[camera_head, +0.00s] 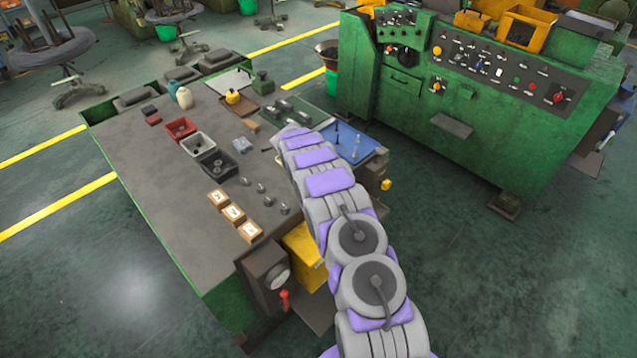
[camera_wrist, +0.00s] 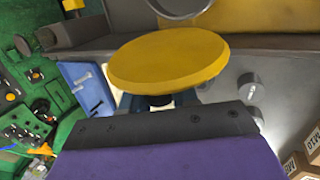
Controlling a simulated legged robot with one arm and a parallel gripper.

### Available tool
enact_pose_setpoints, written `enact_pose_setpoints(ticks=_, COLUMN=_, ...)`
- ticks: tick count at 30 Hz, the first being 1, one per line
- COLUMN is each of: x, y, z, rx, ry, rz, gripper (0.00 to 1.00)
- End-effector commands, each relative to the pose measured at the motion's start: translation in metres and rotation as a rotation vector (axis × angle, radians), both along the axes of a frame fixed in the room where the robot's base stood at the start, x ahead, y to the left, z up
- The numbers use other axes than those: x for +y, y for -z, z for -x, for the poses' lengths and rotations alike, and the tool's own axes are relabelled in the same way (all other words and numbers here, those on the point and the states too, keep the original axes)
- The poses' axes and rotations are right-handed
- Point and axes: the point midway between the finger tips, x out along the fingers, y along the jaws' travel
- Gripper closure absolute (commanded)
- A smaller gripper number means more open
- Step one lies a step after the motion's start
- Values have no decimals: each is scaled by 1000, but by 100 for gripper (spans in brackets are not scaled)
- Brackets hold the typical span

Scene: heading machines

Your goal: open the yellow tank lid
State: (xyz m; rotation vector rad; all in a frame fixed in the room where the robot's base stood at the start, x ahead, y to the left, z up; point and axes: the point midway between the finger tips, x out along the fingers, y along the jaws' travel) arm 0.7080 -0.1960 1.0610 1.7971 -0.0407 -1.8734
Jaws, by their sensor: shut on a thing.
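In the wrist view, a round yellow lid (camera_wrist: 168,60) fills the middle, just beyond the dark front of my gripper (camera_wrist: 160,103). My gripper is shut on the lid, with the grip itself mostly hidden behind the disc. A short dark part shows under the lid's near edge. At the top of the wrist view, a round grey ring (camera_wrist: 180,8) sits on a yellow surface, the yellow tank (camera_wrist: 245,18); the lid appears apart from the ring. In the head view, the yellow tank (camera_head: 306,256) shows at the bench's near end. My arm hides the gripper and lid there.
The grey-topped green bench (camera_head: 150,170) carries red, white and black bins, small boxes and metal parts. A blue tray (camera_head: 365,147) lies at its right side. A large green machine (camera_head: 450,130) stands at the right. Open floor lies at the lower left.

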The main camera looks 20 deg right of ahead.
Motion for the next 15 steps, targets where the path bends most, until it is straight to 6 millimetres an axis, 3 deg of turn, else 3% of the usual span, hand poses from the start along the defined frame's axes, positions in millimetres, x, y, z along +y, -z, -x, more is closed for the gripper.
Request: enact_pose_setpoints(ticks=15, x=4, y=8, z=-10, rx=45, ry=-3, rz=17, gripper=100)
